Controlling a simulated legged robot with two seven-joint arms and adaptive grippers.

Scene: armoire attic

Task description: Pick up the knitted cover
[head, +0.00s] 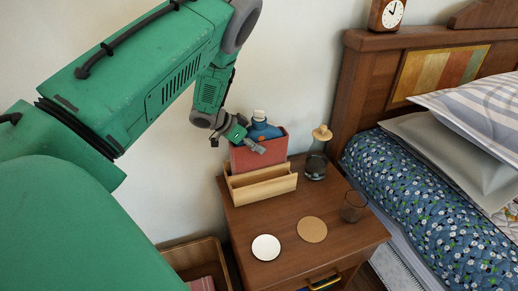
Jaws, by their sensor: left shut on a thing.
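A red upright cover (270,152) stands on the nightstand, behind and partly in a light wooden holder (265,188). It looks like the knitted cover, but its knit is too small to make out. A blue bottle-like thing (263,130) with a pale cap sticks up out of its top. The exact grip is small and partly hidden by the fingers. My right gripper is not in view.
The bed (420,190) is close on the right. A wooden crate (190,253) stands lower left.

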